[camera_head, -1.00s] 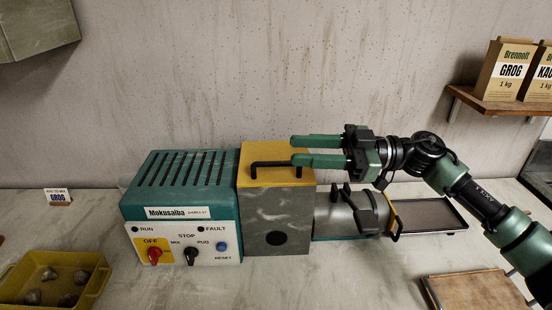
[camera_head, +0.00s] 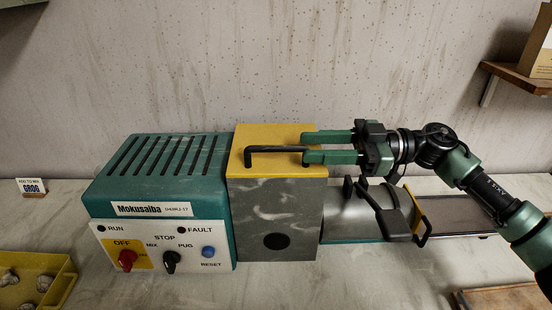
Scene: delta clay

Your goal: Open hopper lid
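The hopper is a grey marbled box (camera_head: 272,215) in the middle of the clay machine. Its yellow lid (camera_head: 262,138) lies closed on top. A black bar handle (camera_head: 272,149) runs across the lid. My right gripper (camera_head: 306,147) reaches in from the right, with two green fingers pointing left. The fingers are apart, one behind the other. Their tips are over the lid's right edge, and the nearer tip is close to the right end of the handle. I cannot tell whether it touches. My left gripper is not in view.
The teal motor housing (camera_head: 160,170) with red, black and blue controls stands left of the hopper. A grey barrel (camera_head: 350,215) with black levers is on the right, then a dark tray (camera_head: 462,212). A yellow bin (camera_head: 45,275) stands front left. A wooden shelf (camera_head: 520,78) is upper right.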

